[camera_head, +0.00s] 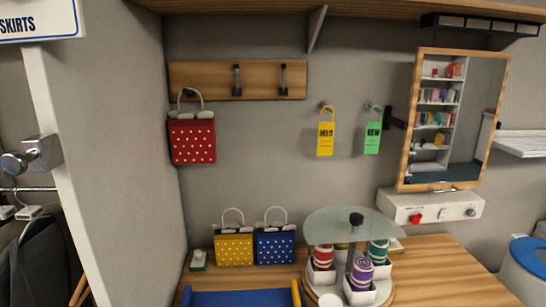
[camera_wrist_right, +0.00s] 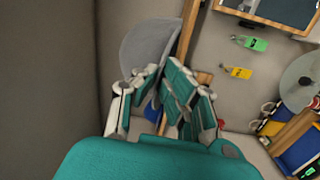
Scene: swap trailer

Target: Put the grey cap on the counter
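The grey cap (camera_wrist_right: 146,44) shows in the right wrist view as a rounded grey shape at the fingertips. My right gripper (camera_wrist_right: 162,72) has its teal-padded fingers close together on either side of the cap's lower part, and the cap seems pinched between them. The fingers hide part of it. The wooden counter (camera_head: 450,280) runs along the bottom right of the head view, below the wall hooks. Neither gripper nor the cap shows in the head view. My left gripper is in neither view.
The counter holds a yellow bag (camera_head: 234,249), a blue bag (camera_head: 276,246), a rotating stand (camera_head: 355,225) with a glass top, and a blue tray (camera_head: 240,298). A red bag (camera_head: 193,141) hangs on the hook rail (camera_head: 260,81). The counter's right part is clear.

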